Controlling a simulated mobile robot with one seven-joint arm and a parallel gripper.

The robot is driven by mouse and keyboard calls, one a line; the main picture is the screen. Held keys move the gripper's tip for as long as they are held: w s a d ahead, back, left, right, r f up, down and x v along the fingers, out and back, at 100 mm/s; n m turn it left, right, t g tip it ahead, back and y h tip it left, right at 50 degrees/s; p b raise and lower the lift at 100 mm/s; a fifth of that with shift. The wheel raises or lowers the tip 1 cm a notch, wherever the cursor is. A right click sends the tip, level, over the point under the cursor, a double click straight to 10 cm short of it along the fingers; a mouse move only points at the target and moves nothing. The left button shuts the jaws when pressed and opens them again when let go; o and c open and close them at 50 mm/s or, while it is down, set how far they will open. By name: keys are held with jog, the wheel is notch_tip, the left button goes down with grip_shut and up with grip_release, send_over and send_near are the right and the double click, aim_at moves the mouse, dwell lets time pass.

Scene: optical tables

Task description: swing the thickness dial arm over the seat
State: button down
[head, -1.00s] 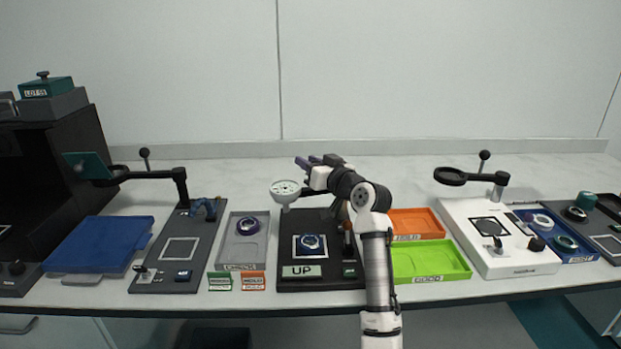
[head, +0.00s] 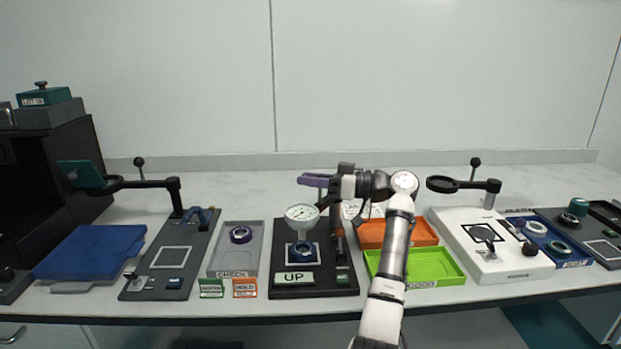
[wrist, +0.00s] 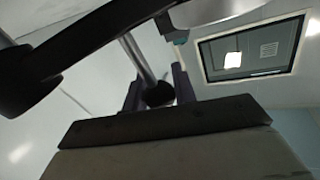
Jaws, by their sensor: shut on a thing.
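The thickness dial (head: 302,213) is a round white gauge on a dark swing arm. Its stem points down toward the seat (head: 290,262) on the black base plate (head: 315,290), and it appears above the seat or slightly behind it. A blue ring-shaped piece (head: 302,251) lies on the seat. My gripper (head: 316,180) is behind and above the dial, with its purple fingers pointing left. In the wrist view my gripper (wrist: 157,95) is shut on the dark round knob (wrist: 158,93) of the dial arm, at the end of a metal rod.
A grey tray (head: 222,262) stands left of the base, and orange (head: 425,230) and green (head: 445,278) trays stand right of it. A grey station with a swing arm (head: 150,184) is further left. A white station with another swing arm (head: 470,184) is at right.

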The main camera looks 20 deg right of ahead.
jog(key=shift+f, duration=0.1)
dwell(0.4)
jog(key=c, duration=1.1)
grip_release()
jog(key=shift+s, duration=0.1)
jog(key=shift+c, duration=0.2)
jog(key=b+v, duration=0.1)
jog(key=v, duration=1.2)
jog(key=shift+d, duration=0.4)
jog(key=shift+s, duration=0.1)
jog(key=shift+r+p, duration=1.7)
jog(key=shift+r, duration=0.9)
